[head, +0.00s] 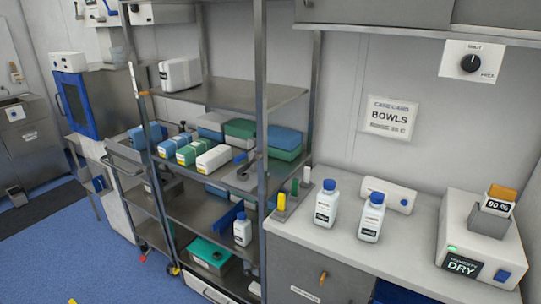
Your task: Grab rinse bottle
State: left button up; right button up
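Two white bottles with blue caps and dark labels stand upright on the grey counter (405,245) in the head view. The left bottle (327,206) is close to the counter's left part, and the right bottle (371,221) stands just beside it, apart from it. A third, smaller white bottle with a blue cap (242,231) stands on a lower shelf of the metal rack. The labels are too small to read, so I cannot tell which is the rinse bottle. Neither of my grippers is in view.
A white cylinder (389,194) lies behind the bottles. A holder with coloured tubes (290,203) stands left of them, and a DRY device (480,240) stands at the right. The metal rack (262,120) holds boxes. Counter between bottles and device is clear.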

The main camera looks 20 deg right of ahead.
aim_at(327, 201)
jog(key=k+l, duration=0.1)
jog(key=l, duration=0.2)
jog(key=k+l+u, duration=0.1)
jog(key=l, duration=0.25)
jog(key=k+l, duration=0.15)
jog(key=l, duration=0.15)
jog(key=k+l, duration=0.1)
jog(key=l, duration=0.2)
jog(key=l+u, duration=0.05)
